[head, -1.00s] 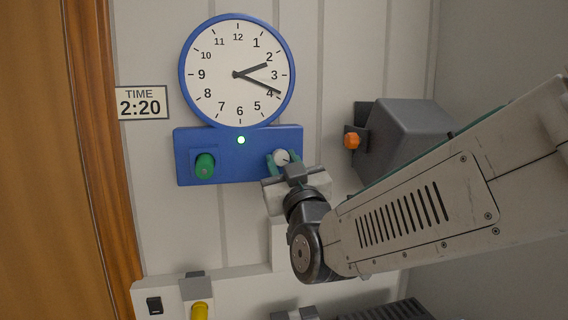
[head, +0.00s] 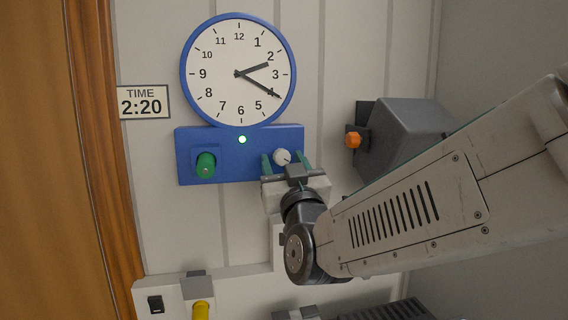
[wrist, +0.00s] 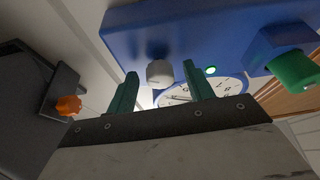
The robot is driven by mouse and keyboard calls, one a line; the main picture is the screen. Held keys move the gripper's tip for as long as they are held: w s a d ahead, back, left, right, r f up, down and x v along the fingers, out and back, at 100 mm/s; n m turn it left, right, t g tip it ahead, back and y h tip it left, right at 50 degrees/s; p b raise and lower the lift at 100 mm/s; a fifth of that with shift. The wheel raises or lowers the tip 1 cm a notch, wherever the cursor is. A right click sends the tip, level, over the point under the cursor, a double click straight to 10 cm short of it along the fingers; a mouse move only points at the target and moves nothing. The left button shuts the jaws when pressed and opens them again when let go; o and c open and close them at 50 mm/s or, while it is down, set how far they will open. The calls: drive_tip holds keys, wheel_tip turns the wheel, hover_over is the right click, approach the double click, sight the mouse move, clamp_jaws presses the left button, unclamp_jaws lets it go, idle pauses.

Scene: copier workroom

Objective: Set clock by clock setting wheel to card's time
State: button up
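The wall clock (head: 238,100) has a blue rim and a white face. Its short hand points a little past 2 and its long hand points at 4, so it reads about 2:20. The card (head: 143,102) left of it says TIME 2:20. The white setting wheel (head: 282,157) sits on the right of the blue panel (head: 240,170) below the clock; it also shows in the wrist view (wrist: 159,73). My gripper (head: 286,160) is open, its green fingers spread on either side of the wheel and apart from it.
A green knob (head: 205,166) is on the panel's left, and a green light (head: 242,139) glows at its top. A grey box (head: 405,135) with an orange knob (head: 352,140) is to the right. A yellow handle (head: 201,311) and a black switch (head: 155,304) are below.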

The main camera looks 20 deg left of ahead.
drive_tip(key=v, duration=0.7)
drive_tip(key=shift+s+d, duration=0.25)
drive_tip(key=shift+s, duration=0.1)
drive_tip(key=shift+f, duration=0.15)
